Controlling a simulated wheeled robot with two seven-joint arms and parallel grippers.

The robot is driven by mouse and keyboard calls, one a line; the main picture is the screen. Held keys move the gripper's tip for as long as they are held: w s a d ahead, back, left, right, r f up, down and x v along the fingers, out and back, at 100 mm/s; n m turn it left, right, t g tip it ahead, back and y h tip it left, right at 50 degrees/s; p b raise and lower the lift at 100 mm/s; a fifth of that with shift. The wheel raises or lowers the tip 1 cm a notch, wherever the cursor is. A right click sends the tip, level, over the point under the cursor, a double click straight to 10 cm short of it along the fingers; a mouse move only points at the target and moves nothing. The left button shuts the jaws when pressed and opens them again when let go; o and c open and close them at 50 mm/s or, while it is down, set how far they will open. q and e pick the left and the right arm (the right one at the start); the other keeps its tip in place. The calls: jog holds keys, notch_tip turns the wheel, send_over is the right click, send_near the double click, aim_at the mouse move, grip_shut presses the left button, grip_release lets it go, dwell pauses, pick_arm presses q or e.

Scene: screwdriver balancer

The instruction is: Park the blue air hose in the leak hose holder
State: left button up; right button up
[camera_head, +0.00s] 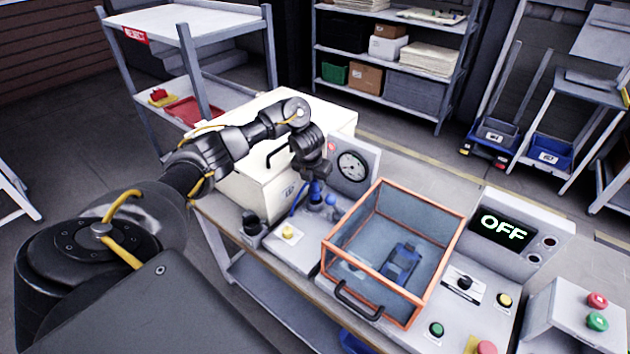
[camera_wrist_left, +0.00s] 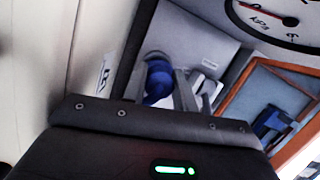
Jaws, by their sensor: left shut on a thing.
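My left gripper (camera_head: 315,180) reaches down over the bench beside the pressure gauge and is shut on the blue air hose (camera_head: 315,192). The hose's blue end also shows between the fingers in the left wrist view (camera_wrist_left: 158,80). A thin blue line runs down from it toward the panel with the yellow button. Another small blue part (camera_head: 331,199) stands just right of the gripper; I cannot tell whether it is the leak hose holder. The lower end of the held hose is too small to make out. My right gripper is not in view.
The round gauge (camera_head: 353,166) stands close behind the gripper. An orange-framed clear box (camera_head: 449,247) with a blue part (camera_head: 402,262) inside is to the right. A cream cabinet (camera_head: 245,190) is to the left. A display (camera_head: 503,229) reads OFF.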

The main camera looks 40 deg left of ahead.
aim_at(315, 189)
pick_arm(q)
jog(key=shift+f+b, duration=1.3)
jog(key=shift+f, duration=0.5)
jog(key=o, duration=1.1)
jog(key=p+v, duration=0.3)
jog(key=v, duration=0.7)
jog(key=shift+p, duration=0.3)
jog(key=shift+s+r, duration=0.1)
jog(key=shift+r, duration=0.35)
jog(key=shift+s+f, duration=0.1)
